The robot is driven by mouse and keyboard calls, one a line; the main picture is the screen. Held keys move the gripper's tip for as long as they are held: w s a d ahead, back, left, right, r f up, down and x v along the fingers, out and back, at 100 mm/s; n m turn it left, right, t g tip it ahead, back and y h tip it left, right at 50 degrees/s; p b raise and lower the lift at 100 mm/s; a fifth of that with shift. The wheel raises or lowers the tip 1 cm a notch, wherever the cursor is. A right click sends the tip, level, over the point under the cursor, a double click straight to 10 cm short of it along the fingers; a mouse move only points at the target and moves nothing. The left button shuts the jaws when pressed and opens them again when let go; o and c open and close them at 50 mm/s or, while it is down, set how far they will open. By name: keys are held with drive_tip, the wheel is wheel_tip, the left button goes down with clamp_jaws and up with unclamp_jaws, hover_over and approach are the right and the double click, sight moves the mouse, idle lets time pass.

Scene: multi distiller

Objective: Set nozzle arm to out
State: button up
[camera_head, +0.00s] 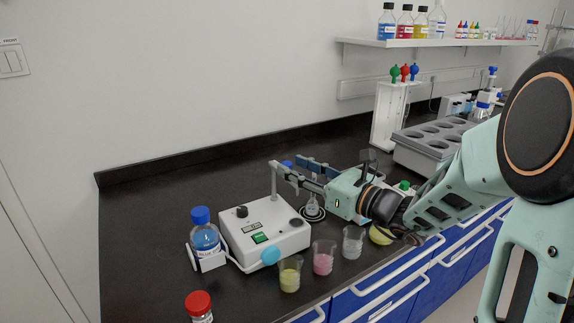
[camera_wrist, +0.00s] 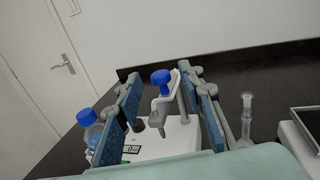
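The white distiller-like unit (camera_head: 262,232) stands on the dark bench, with a grey post (camera_head: 274,186) rising from it. In the wrist view, the nozzle arm (camera_wrist: 161,103) with a blue knob (camera_wrist: 161,77) is at the top of the post, above the white box (camera_wrist: 165,142). The blue knob (camera_head: 287,164) also shows in the head view, partly hidden by my fingers. My gripper (camera_head: 295,167) reaches in from the right. In the wrist view, its two blue-padded fingers are apart on either side of the nozzle arm, with visible gaps. Whether either finger touches it is unclear.
A blue-liquid bottle (camera_head: 205,238) sits in a holder left of the unit. Yellow (camera_head: 290,275), pink (camera_head: 323,259) and clear (camera_head: 352,243) beakers stand in front. A red-capped bottle (camera_head: 199,306) is nearest. The bench behind the unit is clear.

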sight(291, 165)
drive_tip(key=shift+x, duration=1.7)
clamp_jaws()
